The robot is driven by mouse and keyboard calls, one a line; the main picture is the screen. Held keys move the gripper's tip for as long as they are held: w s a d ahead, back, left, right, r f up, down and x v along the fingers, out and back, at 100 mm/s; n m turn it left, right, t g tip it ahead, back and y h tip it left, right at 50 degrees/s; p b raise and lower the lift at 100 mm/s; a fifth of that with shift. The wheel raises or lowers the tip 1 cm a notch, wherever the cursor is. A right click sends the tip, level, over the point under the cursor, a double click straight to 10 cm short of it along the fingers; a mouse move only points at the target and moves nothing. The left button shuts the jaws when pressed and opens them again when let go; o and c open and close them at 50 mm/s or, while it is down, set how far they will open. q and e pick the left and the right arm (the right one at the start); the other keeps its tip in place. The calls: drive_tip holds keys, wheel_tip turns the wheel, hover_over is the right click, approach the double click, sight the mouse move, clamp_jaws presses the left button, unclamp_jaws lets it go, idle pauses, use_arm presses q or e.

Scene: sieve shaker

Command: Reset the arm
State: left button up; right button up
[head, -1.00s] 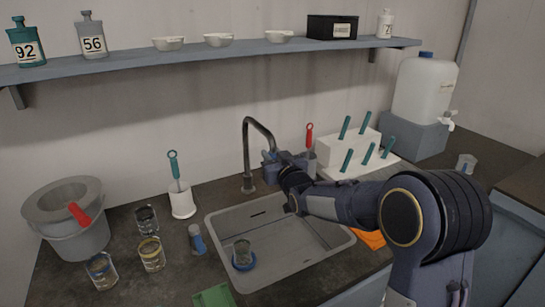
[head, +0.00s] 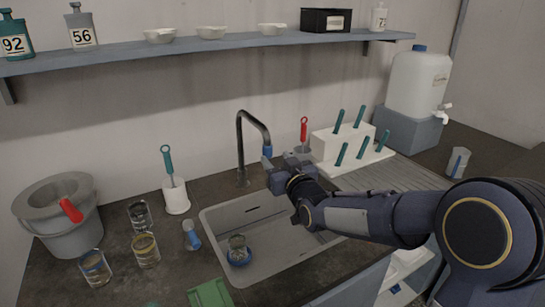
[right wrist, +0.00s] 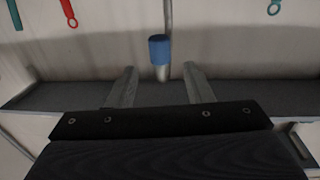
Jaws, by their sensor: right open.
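My right gripper (head: 274,163) is open and hangs over the sink, right at the end of the faucet. In the right wrist view its two fingers (right wrist: 160,84) stand apart with nothing held between them. The blue tip of the faucet (right wrist: 160,50) shows above the gap between the fingers; I cannot tell whether it touches them. In the head view the faucet (head: 240,145) is a dark curved pipe with its blue tip beside the gripper. My left gripper is not in view.
Several glasses, including one (head: 145,250), and a grey bucket (head: 70,240) stand left. A white brush holder (head: 176,198) is behind. A rack (head: 345,150) and water canister (head: 416,85) stand right.

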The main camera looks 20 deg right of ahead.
drive_tip(key=shift+s, duration=0.25)
drive_tip(key=s+f+m+g+p, duration=0.1)
drive_tip(key=s+g, duration=0.3)
drive_tip(key=s, duration=0.8)
drive_tip(key=s+a+f+g+y+p, duration=0.1)
drive_tip(key=s+f+g+p, duration=0.2)
drive_tip(key=s, duration=0.9)
drive_tip(key=s+f+m+g+y+p, duration=0.1)
drive_tip(key=s+g+p, duration=0.2)
drive_tip(key=s, duration=0.9)
drive_tip(key=shift+s+a+f+m+g, duration=0.2)
drive_tip(key=shift+f+m+g, duration=0.15)
drive_tip(key=shift+g, duration=0.85)
